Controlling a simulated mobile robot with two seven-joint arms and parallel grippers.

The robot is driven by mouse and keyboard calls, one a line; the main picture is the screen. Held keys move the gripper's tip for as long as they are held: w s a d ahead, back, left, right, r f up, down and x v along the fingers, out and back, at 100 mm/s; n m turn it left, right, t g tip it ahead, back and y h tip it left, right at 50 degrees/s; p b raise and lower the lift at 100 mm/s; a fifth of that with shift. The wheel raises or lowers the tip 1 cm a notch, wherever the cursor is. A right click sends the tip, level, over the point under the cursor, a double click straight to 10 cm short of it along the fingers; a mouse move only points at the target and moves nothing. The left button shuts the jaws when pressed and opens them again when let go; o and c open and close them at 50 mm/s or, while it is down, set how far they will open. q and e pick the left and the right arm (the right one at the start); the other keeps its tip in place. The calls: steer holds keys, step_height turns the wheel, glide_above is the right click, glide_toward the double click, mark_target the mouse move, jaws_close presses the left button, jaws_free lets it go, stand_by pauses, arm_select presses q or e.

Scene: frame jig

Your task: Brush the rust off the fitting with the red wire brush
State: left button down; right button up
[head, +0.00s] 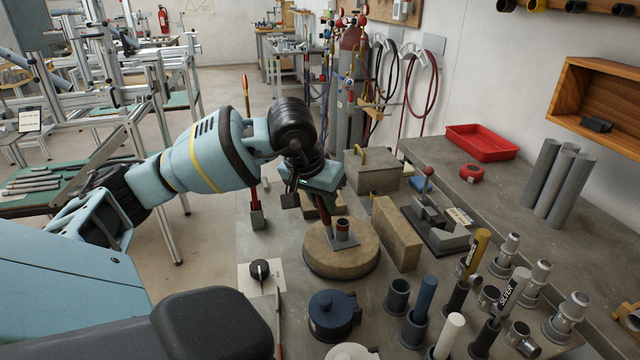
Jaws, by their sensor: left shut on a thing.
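The fitting (343,238), a grey square flange with a short pipe and a dark reddish rim, stands on the round tan block (318,262). My left gripper (320,186) is just behind and above it, pointing down. It is shut on a slim dark red tool (325,207), which looks like the red wire brush. The tool's lower end is close to the fitting's left rear side; I cannot tell whether they touch. The brush's bristles are not clear to see. My right gripper is not in view.
A tan brick-like block (396,234) stands right of the round block, with a clamp (437,228) beyond it. Several pipes and holders crowd the front right. A black knob (260,270) and a dark blue lidded pot (334,314) are in front. A red tray (481,142) lies far right.

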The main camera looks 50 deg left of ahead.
arm_select(q)
steer(key=shift+s+d, duration=0.15)
steer(key=shift+d, duration=0.2)
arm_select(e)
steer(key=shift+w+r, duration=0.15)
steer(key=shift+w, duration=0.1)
arm_select(q)
steer(key=shift+s+d, duration=0.25)
steer(key=shift+d, duration=0.3)
steer(key=shift+s+d, duration=0.2)
steer(key=shift+d, duration=0.35)
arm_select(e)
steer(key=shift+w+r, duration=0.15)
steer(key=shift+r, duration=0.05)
